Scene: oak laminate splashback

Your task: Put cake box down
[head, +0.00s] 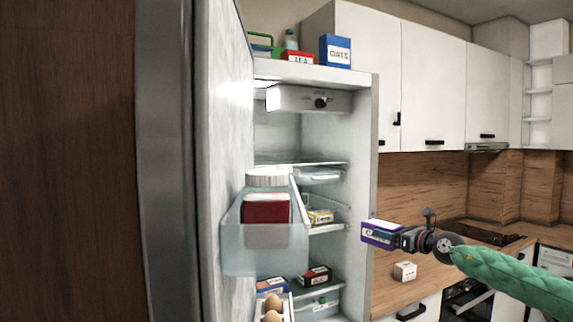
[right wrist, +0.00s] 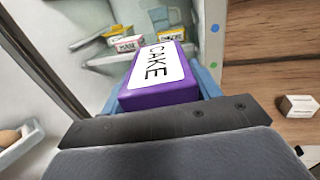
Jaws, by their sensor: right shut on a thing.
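The cake box (right wrist: 160,86) is purple with a white label reading CAKE. In the right wrist view it sits between the blue fingers of my right gripper (right wrist: 168,84), which is shut on it. In the head view the cake box (head: 377,231) is held in the air beside the fridge's right edge, in front of the wooden splashback. My right gripper (head: 398,236) reaches it from the right, with a green-sleeved arm behind. My left gripper is not in view.
The open fridge (head: 361,170) holds boxes on its shelves. Its door, with a jar (head: 268,178) and eggs (head: 272,302), stands at the left. A small white box (head: 404,271) is on the wooden counter (head: 388,292). Oats (head: 335,51) and tea (head: 298,58) boxes stand on the fridge top.

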